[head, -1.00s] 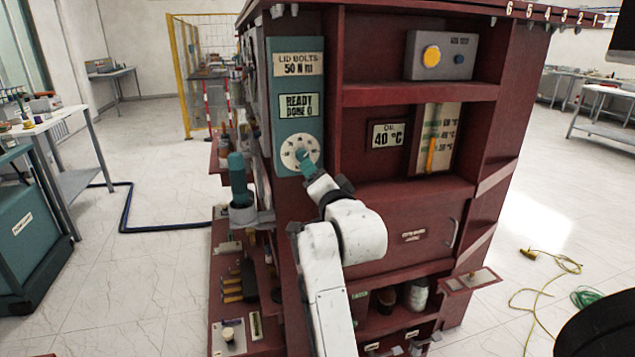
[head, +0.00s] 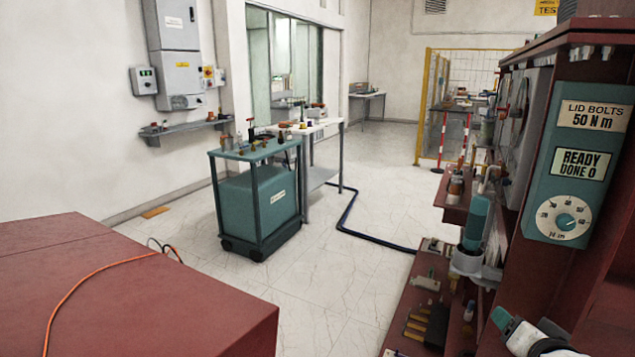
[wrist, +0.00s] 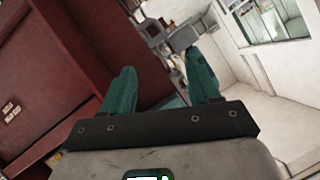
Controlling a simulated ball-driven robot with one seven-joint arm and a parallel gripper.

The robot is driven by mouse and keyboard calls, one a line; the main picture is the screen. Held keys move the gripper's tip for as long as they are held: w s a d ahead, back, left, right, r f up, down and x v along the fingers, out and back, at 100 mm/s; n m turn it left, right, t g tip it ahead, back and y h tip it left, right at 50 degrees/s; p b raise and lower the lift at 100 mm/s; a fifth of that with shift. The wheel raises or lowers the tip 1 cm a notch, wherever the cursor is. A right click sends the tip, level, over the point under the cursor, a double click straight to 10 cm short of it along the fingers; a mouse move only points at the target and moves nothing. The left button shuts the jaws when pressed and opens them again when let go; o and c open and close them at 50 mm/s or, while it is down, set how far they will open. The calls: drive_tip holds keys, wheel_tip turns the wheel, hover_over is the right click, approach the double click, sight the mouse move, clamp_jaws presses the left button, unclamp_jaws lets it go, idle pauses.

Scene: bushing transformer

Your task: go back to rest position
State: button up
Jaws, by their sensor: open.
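My gripper (wrist: 162,88) shows in the wrist view with its two teal fingers spread apart and nothing between them. In the head view only part of my white arm and a teal tip (head: 502,318) show at the lower right, beside the dark red cabinet (head: 560,290). The gripper points past the cabinet's side, with a red cabinet face (wrist: 60,60) at the left of the wrist view. I cannot make out contact with anything.
A teal panel (head: 580,165) reading "LID BOLTS 50 N m" and "READY DONE 0" is on the cabinet. A teal cart (head: 258,200) stands mid-floor. A red surface (head: 150,300) fills the lower left.

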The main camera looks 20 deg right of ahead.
drive_tip(key=s+a+f+n+g+y, duration=0.2)
drive_tip(key=s+a+f+n, duration=0.1)
drive_tip(key=a+f, duration=0.35)
drive_tip(key=s+a+f+n+g+y, duration=0.25)
drive_tip(key=a+f, duration=0.25)
drive_tip(key=f, duration=0.3)
drive_tip(key=s+a+f+n+g+y, duration=0.1)
drive_tip(key=s+a+f+n+g, duration=0.1)
drive_tip(key=s, duration=0.5)
drive_tip(key=s+a+f+n+g+y, duration=0.2)
drive_tip(key=s+a+f+n+g, duration=0.1)
drive_tip(key=s+a+f+n, duration=0.2)
drive_tip(key=s+a+f, duration=0.2)
drive_tip(key=a, duration=0.2)
drive_tip(key=shift+s, duration=0.15)
